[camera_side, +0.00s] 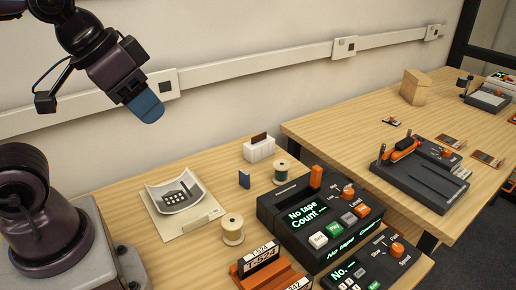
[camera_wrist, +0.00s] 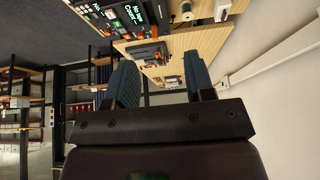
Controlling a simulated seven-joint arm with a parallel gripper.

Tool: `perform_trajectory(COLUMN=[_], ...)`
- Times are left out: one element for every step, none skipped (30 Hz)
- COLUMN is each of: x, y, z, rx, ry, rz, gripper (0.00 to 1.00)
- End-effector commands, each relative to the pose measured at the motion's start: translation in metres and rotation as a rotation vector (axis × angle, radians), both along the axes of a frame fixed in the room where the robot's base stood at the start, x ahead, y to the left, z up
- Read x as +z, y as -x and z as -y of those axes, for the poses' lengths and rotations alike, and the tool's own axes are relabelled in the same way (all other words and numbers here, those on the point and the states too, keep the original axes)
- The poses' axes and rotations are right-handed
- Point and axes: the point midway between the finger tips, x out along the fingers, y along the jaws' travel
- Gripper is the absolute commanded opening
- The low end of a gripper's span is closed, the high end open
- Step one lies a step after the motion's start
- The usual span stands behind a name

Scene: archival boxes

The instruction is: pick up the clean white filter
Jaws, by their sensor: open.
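I cannot pick out a clean white filter for certain in either view. A small white block-like holder (camera_side: 259,150) with a dark brown piece standing in it is at the back of the near table; whether it is or holds the filter I cannot tell. My gripper (camera_side: 147,108), with blue fingers, is high at the upper left in the side view, well above the table and near the wall. In the wrist view my gripper (camera_wrist: 160,62) shows its two blue fingers apart with nothing held between them.
A white tray (camera_side: 208,221) with a curled picture, thread spools (camera_side: 232,230), a small blue block (camera_side: 244,179) and a dark "No tape" console (camera_side: 318,215) stand on the near table. An orange label rack (camera_side: 270,273) is in front. A second table (camera_side: 320,131) bears more devices.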

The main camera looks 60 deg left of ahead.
Motion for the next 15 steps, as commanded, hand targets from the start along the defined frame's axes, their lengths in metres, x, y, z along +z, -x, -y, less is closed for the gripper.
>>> perform_trajectory(x=[0.0, 0.0, 0.0, 0.0, 0.0, 0.0, 0.0, 0.0, 0.0, 0.0, 0.0, 0.0, 0.0, -0.001, -0.002], y=[0.0, 0.0, 0.0, 0.0, 0.0, 0.0, 0.0, 0.0, 0.0, 0.0, 0.0, -0.002, -0.004, -0.008, -0.015], z=[0.0, 0.0, 0.0, 0.0, 0.0, 0.0, 0.0, 0.0, 0.0, 0.0, 0.0, 0.0, -0.001, -0.001, -0.002], rx=[0.0, 0.0, 0.0, 0.0, 0.0, 0.0, 0.0, 0.0, 0.0, 0.0, -0.001, -0.004, -0.009, -0.016, -0.032], ry=[0.0, 0.0, 0.0, 0.0, 0.0, 0.0, 0.0, 0.0, 0.0, 0.0, 0.0, -0.001, -0.002, -0.003, -0.007], rz=[0.0, 0.0, 0.0, 0.0, 0.0, 0.0, 0.0, 0.0, 0.0, 0.0, 0.0, 0.001, 0.003, 0.007, 0.014], gripper=[0.61, 0.68, 0.77, 0.79, 0.79, 0.79, 0.79, 0.79, 0.79, 0.79, 0.79, 0.79, 0.79, 0.79, 0.79])
